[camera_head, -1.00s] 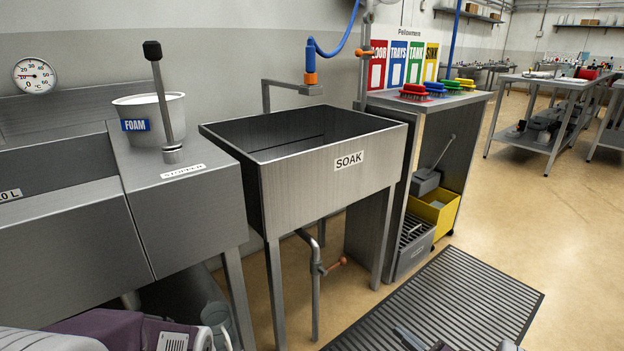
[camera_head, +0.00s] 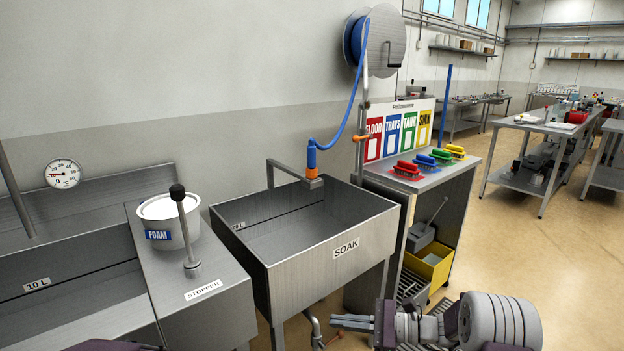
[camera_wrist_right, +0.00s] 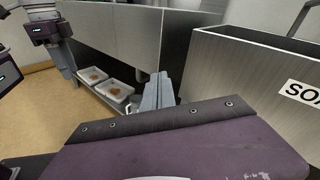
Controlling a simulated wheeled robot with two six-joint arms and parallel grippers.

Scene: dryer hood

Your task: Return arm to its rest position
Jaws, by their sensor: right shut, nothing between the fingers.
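My right gripper (camera_head: 338,322) is low in the head view, in front of the soak sink and below its label. Its grey fingers are together, point left and hold nothing. In the right wrist view the same gripper's fingers (camera_wrist_right: 160,88) are together over the floor, near the steel tanks. The bulky grey arm section behind it is mine. At the upper left of the right wrist view, a dark unit with a small light seems to be part of my left arm; its fingers cannot be made out.
The soak sink (camera_head: 333,258) stands right of the counter with the stopper lever (camera_head: 186,232) and foam bucket (camera_head: 166,222). The brush cart (camera_head: 447,202) is further right, with open floor (camera_head: 540,260) beyond. Two white trays (camera_wrist_right: 114,90) sit under a tank.

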